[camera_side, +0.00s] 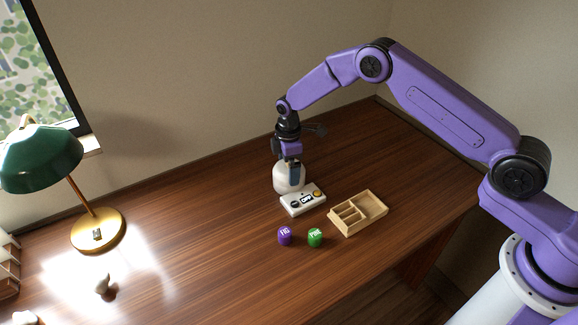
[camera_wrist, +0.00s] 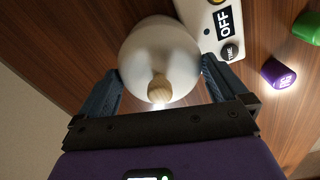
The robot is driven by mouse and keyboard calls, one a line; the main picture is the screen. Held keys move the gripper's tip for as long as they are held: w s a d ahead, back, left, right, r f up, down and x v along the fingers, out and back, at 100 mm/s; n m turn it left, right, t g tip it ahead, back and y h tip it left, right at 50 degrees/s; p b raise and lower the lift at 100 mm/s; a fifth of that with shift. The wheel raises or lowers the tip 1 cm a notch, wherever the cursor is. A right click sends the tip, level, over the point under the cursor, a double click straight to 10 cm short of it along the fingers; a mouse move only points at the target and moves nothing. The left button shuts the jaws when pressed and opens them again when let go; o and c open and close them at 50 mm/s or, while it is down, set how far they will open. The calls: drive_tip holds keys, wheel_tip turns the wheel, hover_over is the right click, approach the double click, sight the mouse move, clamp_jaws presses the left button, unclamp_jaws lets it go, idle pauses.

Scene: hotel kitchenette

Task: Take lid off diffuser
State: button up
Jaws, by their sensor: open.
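The white rounded diffuser (camera_side: 288,181) stands on the wooden table, with my gripper above it in the side view. In the wrist view its white lid (camera_wrist: 160,50) shows from above with a small wooden knob (camera_wrist: 159,90). My gripper (camera_side: 288,160) points down, and its two blue-grey fingers (camera_wrist: 160,82) are apart, one on each side of the white top. The knob lies between the fingers. I cannot tell whether either finger touches the lid. The seam between lid and body is not clear.
A white control panel (camera_side: 303,199) with an OFF label sits close against the diffuser. A purple bottle cap-like item (camera_side: 285,236), a green one (camera_side: 315,237) and a wooden divided tray (camera_side: 374,203) lie nearby. A green lamp (camera_side: 98,230) stands left.

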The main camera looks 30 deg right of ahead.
drive_tip(key=c, duration=0.7)
drive_tip(key=shift+r, duration=0.1)
